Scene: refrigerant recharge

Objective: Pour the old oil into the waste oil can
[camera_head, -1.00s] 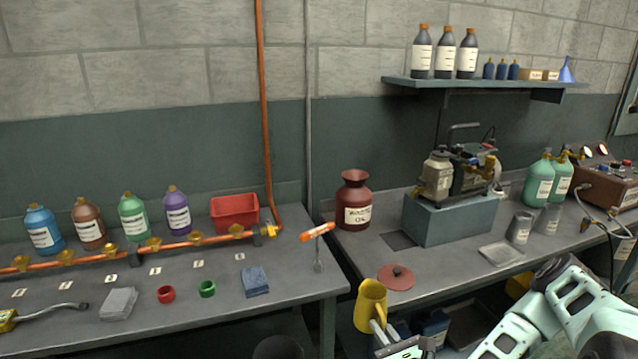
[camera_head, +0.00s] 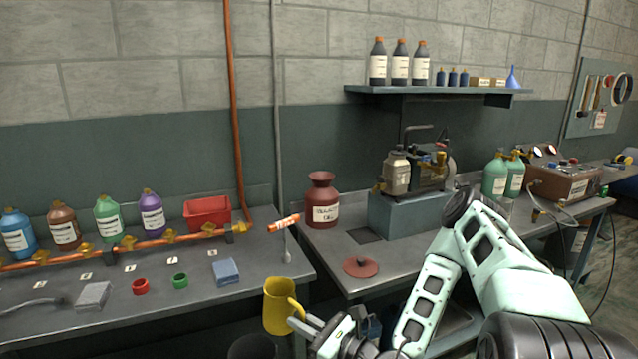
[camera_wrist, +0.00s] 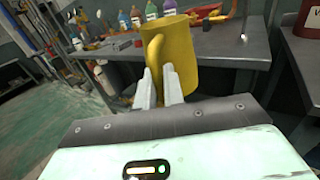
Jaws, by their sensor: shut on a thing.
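A yellow jug (camera_head: 281,306) is held by its handle in my gripper (camera_head: 296,322), in front of the gap between the two benches. In the wrist view the jug (camera_wrist: 178,58) looks close to upright, and my gripper (camera_wrist: 160,76) is shut on its handle. The inside of the jug is not clearly visible, so I cannot tell its contents. The dark red waste oil can (camera_head: 322,206) with a flared open mouth stands on the right bench, behind and right of the jug. Its round red lid (camera_head: 361,266) lies on the bench in front.
A pump on a blue-grey block (camera_head: 405,215) stands right of the can. A copper pipe (camera_head: 233,110) rises behind the left bench. A shelf (camera_head: 440,90) with bottles hangs above.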

